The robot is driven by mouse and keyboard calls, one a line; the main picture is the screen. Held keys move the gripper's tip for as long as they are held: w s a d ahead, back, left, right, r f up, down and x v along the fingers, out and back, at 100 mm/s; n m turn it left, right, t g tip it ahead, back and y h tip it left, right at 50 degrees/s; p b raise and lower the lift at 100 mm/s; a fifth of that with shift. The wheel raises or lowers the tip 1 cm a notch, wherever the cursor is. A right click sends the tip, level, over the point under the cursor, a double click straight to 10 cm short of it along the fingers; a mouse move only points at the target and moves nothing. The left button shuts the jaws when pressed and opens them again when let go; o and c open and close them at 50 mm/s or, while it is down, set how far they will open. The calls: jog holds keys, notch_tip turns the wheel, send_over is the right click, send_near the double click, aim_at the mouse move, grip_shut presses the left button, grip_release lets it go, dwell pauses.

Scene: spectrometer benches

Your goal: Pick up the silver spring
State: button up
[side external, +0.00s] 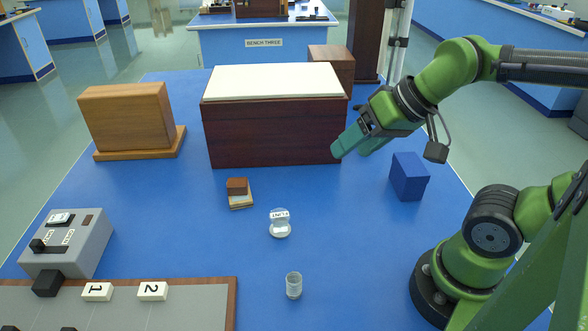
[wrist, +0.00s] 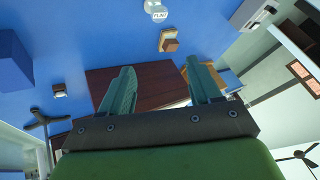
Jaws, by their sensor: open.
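No thing in view is plainly a silver spring. A small, pale, clear-grey upright cylinder (side external: 293,286) stands near the front of the blue bench in the side view; I cannot tell whether it is a coil or glass. My gripper (side external: 352,149) is raised by the right front of the dark wooden box, well behind and above the cylinder. Its two teal fingers are apart with nothing between them. In the wrist view my gripper (wrist: 158,67) is also open and empty, over the dark box (wrist: 130,82). The cylinder is not seen in the wrist view.
The dark box with a white top (side external: 273,132) stands at the back centre. A wooden case (side external: 127,117), blue block (side external: 409,177), small brown block (side external: 237,185), FLINT piece (side external: 280,225), grey device (side external: 70,240) and numbered board (side external: 195,312) surround clear blue bench.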

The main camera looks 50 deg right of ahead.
jog(key=w+a+f+n+g, duration=0.1)
jog(key=a+f+n+g, duration=0.1)
jog(key=a+n, duration=0.15)
jog(key=n+g+h, duration=0.2)
jog(key=n+g, duration=0.3)
jog(key=n, duration=2.8)
send_over(295, 278)
notch_tip(295, 278, down, 4)
jog(key=shift+m, duration=0.25)
notch_tip(295, 278, down, 16)
jog(key=c, duration=1.1)
